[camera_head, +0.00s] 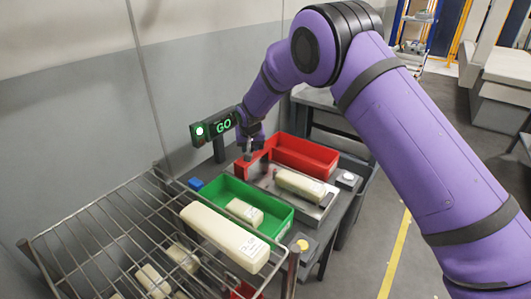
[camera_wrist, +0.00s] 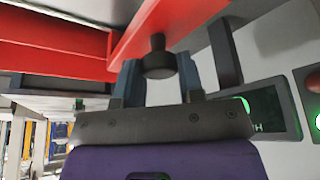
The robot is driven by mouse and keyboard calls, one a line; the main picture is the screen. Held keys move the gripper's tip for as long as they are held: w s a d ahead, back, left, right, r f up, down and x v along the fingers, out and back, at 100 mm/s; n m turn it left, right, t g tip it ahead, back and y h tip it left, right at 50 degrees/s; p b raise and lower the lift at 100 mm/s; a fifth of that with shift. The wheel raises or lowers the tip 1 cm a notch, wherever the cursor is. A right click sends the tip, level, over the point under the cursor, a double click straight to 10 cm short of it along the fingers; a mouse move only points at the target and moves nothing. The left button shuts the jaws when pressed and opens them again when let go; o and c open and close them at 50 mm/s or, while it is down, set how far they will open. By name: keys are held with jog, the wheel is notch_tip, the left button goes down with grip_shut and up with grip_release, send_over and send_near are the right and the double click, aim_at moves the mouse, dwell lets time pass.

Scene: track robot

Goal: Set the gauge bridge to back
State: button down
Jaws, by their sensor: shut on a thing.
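The gauge bridge looks to be the red bar (camera_wrist: 178,18) with a dark round knob (camera_wrist: 158,60) in the wrist view. My gripper (camera_wrist: 158,68) is shut on this knob, one finger on each side. In the head view my gripper (camera_head: 247,153) is low over the far left end of the grey gauge plate (camera_head: 262,182), at a red piece (camera_head: 254,162) that appears to be the bridge. My wrist partly hides it. A cream block (camera_head: 300,185) lies on the plate, to the right of my gripper.
A red bin (camera_head: 306,153) stands behind the plate. A green bin (camera_head: 279,220) with a cream block stands in front. A wire rack (camera_head: 105,220) holds more blocks. A lit GO sign (camera_head: 222,125) stands close to my wrist.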

jog(key=w+a, duration=0.2)
jog(key=a, duration=0.1)
jog(key=shift+r, duration=0.1)
jog(key=shift+a, duration=0.1)
jog(key=c, duration=0.8)
grip_release()
jog(key=v, duration=1)
jog(key=shift+s+r, duration=0.15)
jog(key=shift+r, duration=0.15)
